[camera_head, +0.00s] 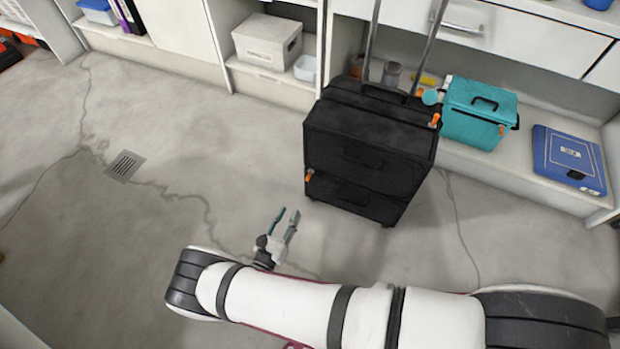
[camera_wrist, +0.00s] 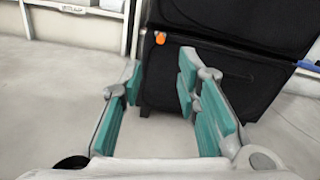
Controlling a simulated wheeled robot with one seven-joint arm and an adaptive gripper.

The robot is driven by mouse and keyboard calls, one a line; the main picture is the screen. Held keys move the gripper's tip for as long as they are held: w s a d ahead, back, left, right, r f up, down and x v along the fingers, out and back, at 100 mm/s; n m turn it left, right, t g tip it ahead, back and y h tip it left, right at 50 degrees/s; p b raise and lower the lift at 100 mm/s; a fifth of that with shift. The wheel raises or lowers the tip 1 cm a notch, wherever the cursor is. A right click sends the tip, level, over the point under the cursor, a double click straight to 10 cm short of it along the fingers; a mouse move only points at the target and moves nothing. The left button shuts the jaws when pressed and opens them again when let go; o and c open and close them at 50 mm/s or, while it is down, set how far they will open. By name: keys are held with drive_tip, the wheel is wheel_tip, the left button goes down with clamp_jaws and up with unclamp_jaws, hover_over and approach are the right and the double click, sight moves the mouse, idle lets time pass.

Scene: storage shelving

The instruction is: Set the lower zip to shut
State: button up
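A black suitcase (camera_head: 365,150) with a raised handle stands upright on the floor. The lower zip's orange pull (camera_head: 309,175) is at the left end of the lower pocket's seam; it also shows in the wrist view (camera_wrist: 160,38). The upper zip's orange pull (camera_head: 435,120) is at the upper right corner. My gripper (camera_head: 287,222) is open and empty, in front of the suitcase and below and left of the lower pull. In the wrist view, its teal-padded fingers (camera_wrist: 160,85) stand apart, with the lower pull above and between them.
White shelving (camera_head: 545,180) runs behind the suitcase, with a teal cooler bag (camera_head: 478,110) and a blue case (camera_head: 568,160) to the right. A pale box (camera_head: 267,42) is on a shelf at the back. The floor to the left is clear, with a drain grate (camera_head: 124,166).

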sight(306, 181)
drive_tip(key=b+x, duration=0.3)
drive_tip(key=x, duration=1)
drive_tip(key=shift+w+d+b, duration=0.1)
drive_tip(key=shift+w+b, duration=0.2)
drive_tip(key=shift+w, duration=0.1)
clamp_jaws()
